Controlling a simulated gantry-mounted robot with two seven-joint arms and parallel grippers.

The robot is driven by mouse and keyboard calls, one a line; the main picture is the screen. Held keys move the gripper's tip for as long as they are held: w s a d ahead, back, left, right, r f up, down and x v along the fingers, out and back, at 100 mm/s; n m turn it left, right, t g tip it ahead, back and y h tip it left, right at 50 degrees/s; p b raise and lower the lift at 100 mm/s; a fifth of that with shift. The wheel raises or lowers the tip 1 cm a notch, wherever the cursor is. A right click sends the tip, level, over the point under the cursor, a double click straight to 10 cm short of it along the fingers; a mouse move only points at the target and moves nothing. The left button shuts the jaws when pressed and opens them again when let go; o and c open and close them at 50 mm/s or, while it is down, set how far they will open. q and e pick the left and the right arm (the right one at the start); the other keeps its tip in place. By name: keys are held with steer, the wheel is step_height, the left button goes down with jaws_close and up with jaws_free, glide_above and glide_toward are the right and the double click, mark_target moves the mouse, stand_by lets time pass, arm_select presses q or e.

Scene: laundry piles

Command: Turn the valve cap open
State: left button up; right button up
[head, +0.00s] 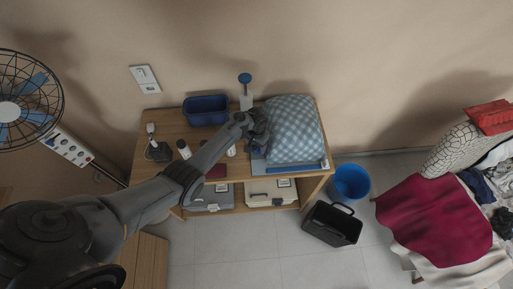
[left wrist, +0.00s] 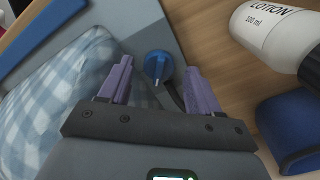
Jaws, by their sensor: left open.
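A round blue cap (left wrist: 158,66) on a dark grey stem shows between my left fingertips in the left wrist view, and contact cannot be told. My left gripper (left wrist: 157,75) is open, with its purple fingers on either side of the cap. In the head view my left gripper (head: 261,126) is over the wooden table (head: 160,125), beside the checked pillow, and its fingertips are hard to make out. My right gripper is not in view.
The checked pillow (head: 293,130) is close on the right. A blue basket (head: 206,110) stands at the table's back. A lotion bottle (left wrist: 275,35) and small items stand left of the gripper in the head view. A fan (head: 30,100) is at far left.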

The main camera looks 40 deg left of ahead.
arm_select(q)
steer(key=shift+f, duration=0.65)
steer(key=shift+c, duration=0.2)
steer(key=c, duration=0.9)
steer(key=shift+m, duration=0.7)
steer(key=shift+c, duration=0.3)
steer(key=o, duration=1)
steer(key=shift+r, duration=0.1)
